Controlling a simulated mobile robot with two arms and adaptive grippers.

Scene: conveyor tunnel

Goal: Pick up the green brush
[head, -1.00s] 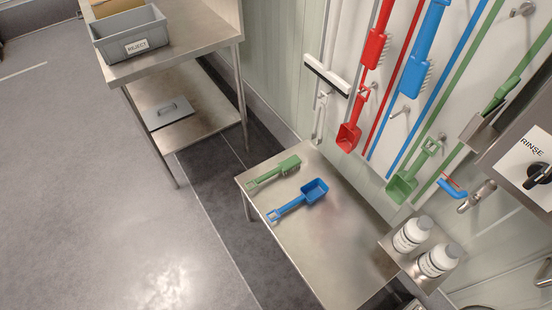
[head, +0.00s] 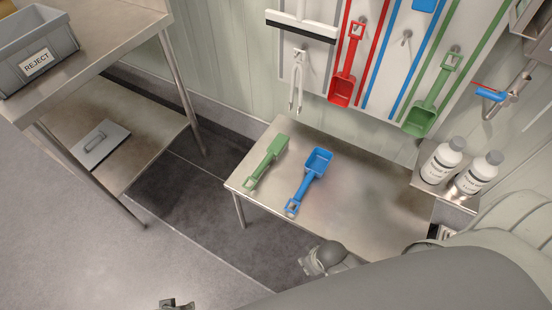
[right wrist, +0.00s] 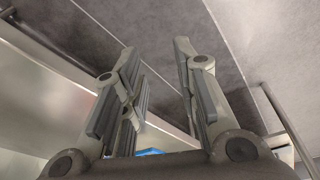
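The green brush (head: 267,160) lies on the steel table near its left end, with its handle toward the front left edge. A blue scoop (head: 310,178) lies to its right, apart from it. My right gripper (head: 308,265) is just off the table's front edge, below the scoop and brush in the head view. In the right wrist view its two fingers (right wrist: 155,50) are spread with nothing between the tips. The brush cannot be made out there. A grey part, seemingly my left gripper (head: 178,304), is cut off at the bottom edge.
The steel table (head: 365,205) has bare room right of the scoop. White bottles (head: 441,160) stand on a shelf at its right. Tools hang on the wall behind, including a red scoop (head: 342,90). A bench with a grey REJECT bin (head: 38,45) stands left.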

